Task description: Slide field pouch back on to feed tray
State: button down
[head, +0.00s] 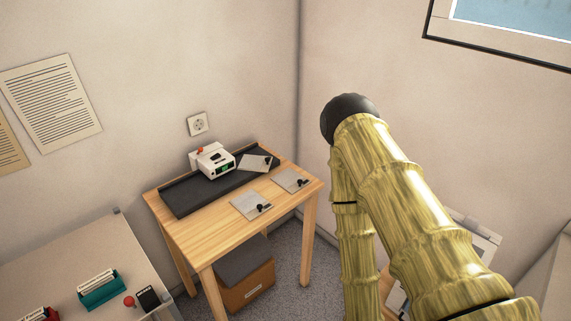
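A wooden table (190,238) stands in the corner, with a long dark tray (185,199) along its back; this looks like the feed tray. A white device (212,160) with a green display and a red knob sits on the tray. One flat grey pouch-like piece (250,163) with a black part lies at the tray's right end. Two similar pieces, one at the front (246,206) and one at the right (288,182), lie on the bare wood. I cannot tell which is the field pouch. My arm rises at the right, away from the table; my gripper is not visible.
A brown box (247,292) with a dark top sits under the table. A pale desk (60,265) at the lower left holds a teal holder (101,291) and a black device (148,299). Walls close in behind the table. The table's left front is clear.

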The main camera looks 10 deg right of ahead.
aim_at(249, 162)
jog(key=z, duration=0.65)
jog(key=i, duration=0.75)
jog(key=u, duration=0.75)
